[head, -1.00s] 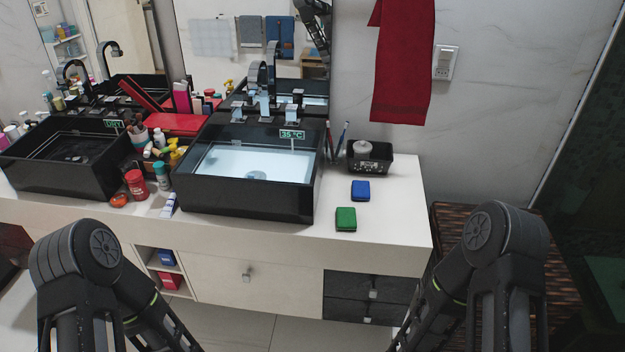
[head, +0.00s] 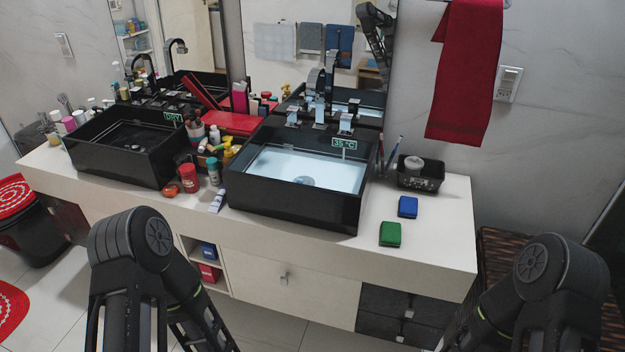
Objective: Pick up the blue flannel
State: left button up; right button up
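A small blue folded cloth (head: 408,207), which looks like the blue flannel, lies flat on the white counter to the right of the right-hand sink. A similar green folded cloth (head: 390,234) lies just in front of it, apart from it. Nothing covers the blue one. My two arms show at the lower left and lower right, in front of the counter. Neither gripper shows, and nothing of mine touches the cloths.
The right-hand black sink (head: 246,192) holds water, with a 35 °C sign; the left-hand sink (head: 80,148) has a DRY sign. A black basket (head: 432,183) stands behind the blue cloth. Bottles crowd between the sinks. A red towel (head: 465,80) hangs above. The counter's right end (head: 448,225) is clear.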

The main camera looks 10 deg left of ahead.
aim_at(408, 206)
jog(key=i+l+u, duration=0.15)
jog(key=u, duration=0.35)
jog(key=i+l+u, duration=0.2)
jog(key=u, duration=0.25)
jog(key=l, duration=0.1)
